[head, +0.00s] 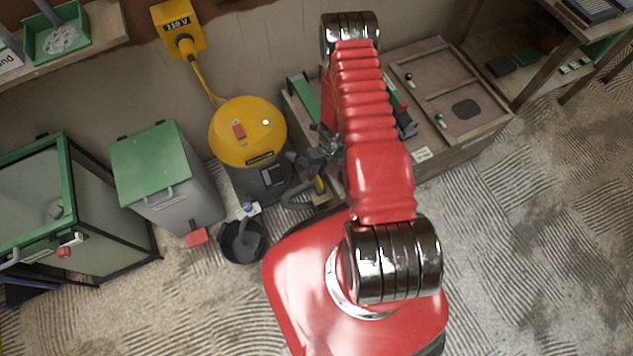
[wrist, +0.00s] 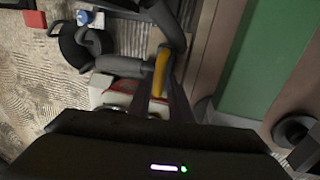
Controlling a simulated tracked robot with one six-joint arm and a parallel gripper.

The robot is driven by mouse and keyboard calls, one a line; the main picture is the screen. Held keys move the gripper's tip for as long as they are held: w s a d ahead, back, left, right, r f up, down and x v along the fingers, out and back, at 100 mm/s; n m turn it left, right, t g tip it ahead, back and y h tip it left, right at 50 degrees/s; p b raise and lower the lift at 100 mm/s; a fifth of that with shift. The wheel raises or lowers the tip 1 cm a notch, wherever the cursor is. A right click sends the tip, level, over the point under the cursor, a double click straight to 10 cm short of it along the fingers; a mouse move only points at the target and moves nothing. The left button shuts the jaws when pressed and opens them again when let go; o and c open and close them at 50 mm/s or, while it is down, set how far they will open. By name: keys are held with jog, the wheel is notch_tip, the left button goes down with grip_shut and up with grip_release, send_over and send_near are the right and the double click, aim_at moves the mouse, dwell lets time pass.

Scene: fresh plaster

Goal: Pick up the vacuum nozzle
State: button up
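The vacuum is a yellow-topped drum (head: 248,133) with a dark body, standing against the wall in the head view. A dark tube with a yellow band (head: 319,185), which looks like the nozzle end, sits low to the right of it. In the wrist view the yellow band (wrist: 160,72) shows at the tips of my gripper (wrist: 160,88), with dark hose (wrist: 122,66) beside it. The two dark fingers lie close on either side of the band. I cannot tell whether they touch it. My arm hides part of this area in the head view.
A black bucket (head: 231,250) stands in front of the vacuum. A grey bin with a green lid (head: 151,156) is to its left. A low wooden cabinet (head: 480,133) stands right, behind my arm. Ridged floor (head: 545,240) is clear at the lower right.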

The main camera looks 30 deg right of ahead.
aim_at(317, 180)
jog(key=f, duration=0.3)
jog(key=shift+s+a, duration=0.2)
jog(key=shift+a, duration=0.2)
jog(key=shift+a+f, duration=0.1)
jog(key=shift+f, duration=0.65)
jog(key=shift+c, duration=0.5)
grip_shut()
